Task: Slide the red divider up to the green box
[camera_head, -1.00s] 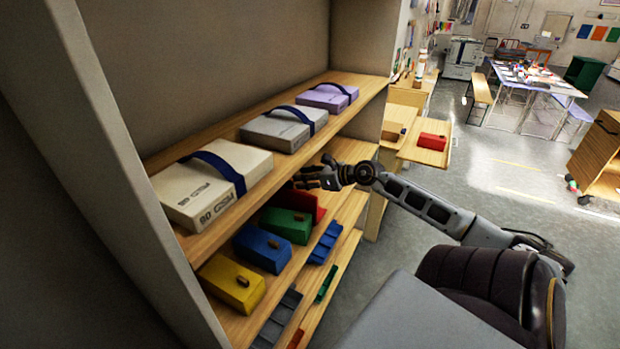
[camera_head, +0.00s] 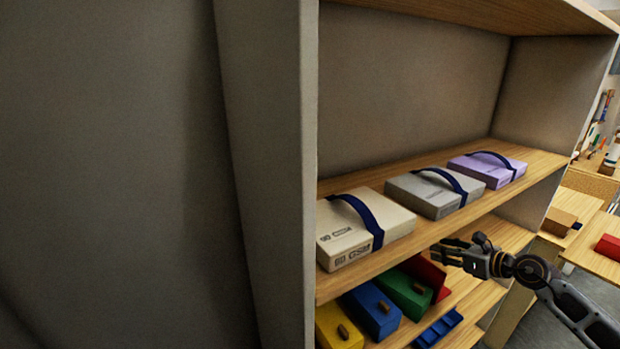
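The red divider (camera_head: 428,275) stands upright on the lower shelf, just right of the green box (camera_head: 403,291). Its far part is hidden under the upper shelf, and I cannot tell whether it touches the box. My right gripper (camera_head: 447,252) reaches in from the right, just below the upper shelf's front edge and over the divider's right side. Its fingers look spread and nothing shows between them, though the shelf edge is close to the fingertips. My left gripper is not in view.
Blue (camera_head: 371,308) and yellow (camera_head: 338,327) boxes stand left of the green one. The upper shelf (camera_head: 483,205) holds cream (camera_head: 345,252), grey (camera_head: 428,202) and lilac (camera_head: 490,174) packs. Bare shelf (camera_head: 490,240) shows right of the divider.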

